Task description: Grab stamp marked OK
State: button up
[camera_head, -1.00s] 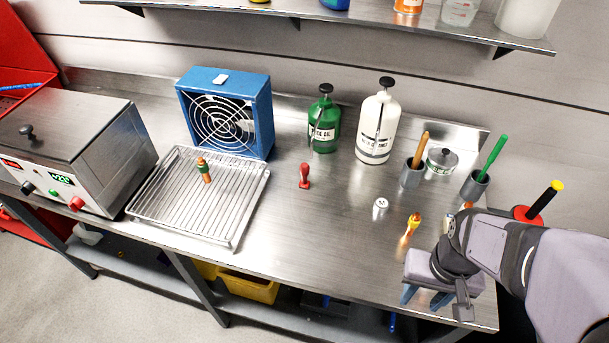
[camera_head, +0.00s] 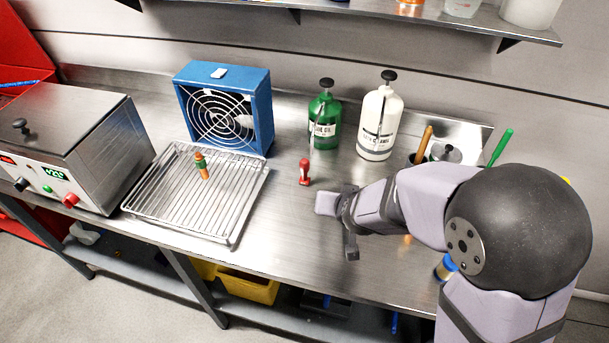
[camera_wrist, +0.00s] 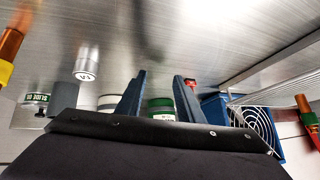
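A small red stamp-shaped piece (camera_head: 305,172) with a knobbed handle stands upright on the bench, between the wire rack and the green bottle. In the wrist view a bit of red (camera_wrist: 190,83) shows behind the right finger. No OK mark is legible on it. My gripper (camera_wrist: 160,76) is open, with two blue fingers apart and nothing between them.
A wire rack (camera_head: 232,226) holds an orange-and-green piece (camera_head: 202,166). The blue fan (camera_head: 228,105), green bottle (camera_head: 324,122) and white bottle (camera_head: 379,125) stand behind. A hotbox-like unit (camera_head: 75,130) is left. My arm covers the bench's right side. Bare bench lies before the red piece.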

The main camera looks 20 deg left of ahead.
aim_at(304, 176)
jog(key=a+t, duration=0.1)
jog(key=a, duration=0.2)
jog(key=w+a+t+b, duration=0.1)
jog(key=a+t, duration=0.1)
jog(key=a, duration=0.1)
jog(key=w+a+t, duration=0.1)
jog(key=a, duration=0.2)
jog(key=shift+w+f+h, duration=0.1)
jog(key=shift+f+h, duration=0.2)
jog(key=shift+s+a+r+t+h+b, duration=0.15)
jog(key=shift+a+t+h, duration=0.1)
jog(key=shift+t, duration=0.15)
jog(key=shift+s+a+r+t+h+b, duration=0.15)
jog(key=shift+a+t, duration=0.1)
jog(key=shift+t, duration=0.15)
jog(key=shift+w, duration=0.2)
jog(key=shift+p+x, duration=0.55)
jog(key=shift+x, duration=1.05)
jog(key=shift+d+p+x, duration=0.2)
jog(key=shift+p+x, duration=0.35)
jog(key=shift+x, duration=1.45)
grip_shut()
